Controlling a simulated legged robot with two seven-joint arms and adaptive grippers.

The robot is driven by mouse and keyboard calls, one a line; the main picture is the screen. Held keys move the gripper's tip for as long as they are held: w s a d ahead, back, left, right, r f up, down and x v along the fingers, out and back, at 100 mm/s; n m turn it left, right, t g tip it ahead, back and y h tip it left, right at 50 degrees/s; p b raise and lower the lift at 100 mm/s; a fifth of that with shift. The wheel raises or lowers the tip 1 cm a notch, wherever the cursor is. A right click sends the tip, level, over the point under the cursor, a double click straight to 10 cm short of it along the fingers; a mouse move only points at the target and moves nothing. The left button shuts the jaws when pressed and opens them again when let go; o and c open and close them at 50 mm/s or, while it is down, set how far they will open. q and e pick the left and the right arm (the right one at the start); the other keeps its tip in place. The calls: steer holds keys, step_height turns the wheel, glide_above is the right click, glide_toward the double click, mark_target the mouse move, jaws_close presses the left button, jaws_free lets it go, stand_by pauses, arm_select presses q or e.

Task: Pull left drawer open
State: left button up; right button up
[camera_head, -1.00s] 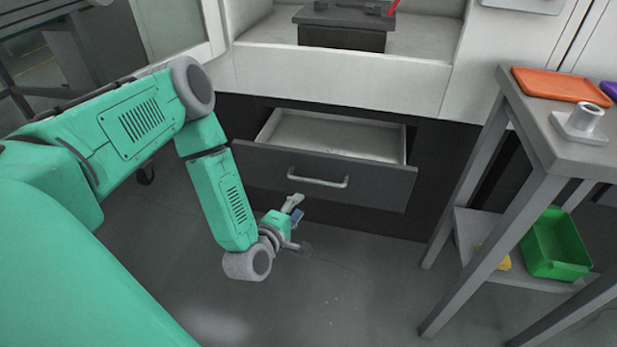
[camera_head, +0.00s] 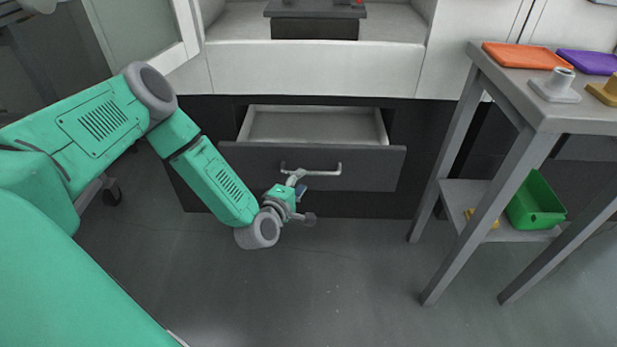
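The left drawer (camera_head: 360,168) is a dark grey front under the white cabinet, and it stands partly open. Its pale interior (camera_head: 315,125) shows empty. A silver bar handle (camera_head: 325,172) is on the middle of the front. My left gripper (camera_head: 304,198) is just in front of the drawer, at the left end of the handle. Its fingers look spread, one near the handle and one lower down. The upper finger overlaps the handle's left end in the picture; I cannot tell whether it touches. Nothing shows held. My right gripper is out of view.
A grey side table (camera_head: 585,112) stands at the right with an orange tray (camera_head: 525,56), a purple tray (camera_head: 590,62) and a pale fixture (camera_head: 555,88). A green bin (camera_head: 535,203) is on its lower shelf. The floor before the drawer is clear.

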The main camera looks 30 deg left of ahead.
mark_target(308, 174)
arm_select(q)
steer(key=b+x, duration=0.1)
steer(key=x, duration=0.3)
steer(key=shift+w+f, duration=0.1)
steer(key=shift+w, duration=0.05)
steer(key=shift+w+d, duration=0.2)
steer(key=shift+w, duration=0.3)
steer(key=shift+a, duration=0.1)
steer(key=shift+s+a, duration=0.1)
jaws_close()
